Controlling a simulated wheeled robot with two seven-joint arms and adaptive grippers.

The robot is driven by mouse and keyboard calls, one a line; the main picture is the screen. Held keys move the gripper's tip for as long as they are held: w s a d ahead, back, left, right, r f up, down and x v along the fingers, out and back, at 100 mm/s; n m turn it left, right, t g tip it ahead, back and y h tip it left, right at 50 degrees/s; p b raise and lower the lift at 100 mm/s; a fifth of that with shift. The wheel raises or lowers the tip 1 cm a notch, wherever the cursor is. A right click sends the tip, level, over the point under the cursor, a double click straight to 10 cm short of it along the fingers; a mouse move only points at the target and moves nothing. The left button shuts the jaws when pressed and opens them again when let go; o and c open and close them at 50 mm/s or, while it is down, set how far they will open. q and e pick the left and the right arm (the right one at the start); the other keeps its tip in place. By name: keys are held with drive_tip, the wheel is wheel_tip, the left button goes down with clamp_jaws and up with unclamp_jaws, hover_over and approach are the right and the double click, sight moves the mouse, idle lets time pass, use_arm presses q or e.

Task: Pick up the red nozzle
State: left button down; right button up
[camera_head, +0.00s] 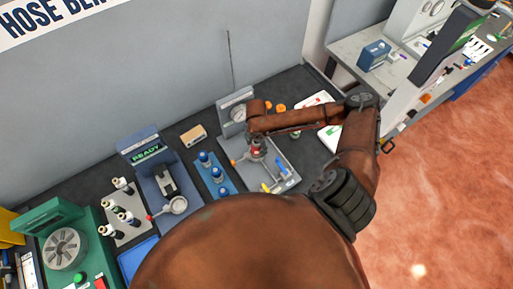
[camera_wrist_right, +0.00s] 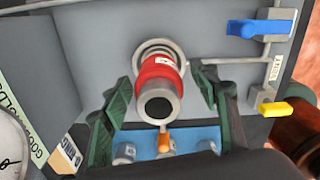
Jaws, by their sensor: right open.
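The red nozzle (camera_head: 256,151) stands on a grey station plate beside a gauge in the head view. In the right wrist view the red nozzle (camera_wrist_right: 159,72) has a red ring, a metal collar and a dark round opening. It sits in a round metal seat. My right gripper (camera_wrist_right: 160,88) is open, with one green finger on each side of the nozzle and a visible gap on both sides. In the head view my right gripper (camera_head: 257,139) is over the nozzle, partly hidden by my arm. My left gripper is not in view.
A blue valve handle (camera_wrist_right: 260,28) and a yellow one (camera_wrist_right: 275,108) stand right of the nozzle. The blue rack (camera_head: 214,176) with blue-topped fittings is to the left. A blue READY station (camera_head: 146,150) and several bottles (camera_head: 121,213) stand further left.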

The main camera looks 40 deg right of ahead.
drive_tip(key=shift+c, duration=0.7)
clamp_jaws()
drive_tip(key=shift+w, duration=0.1)
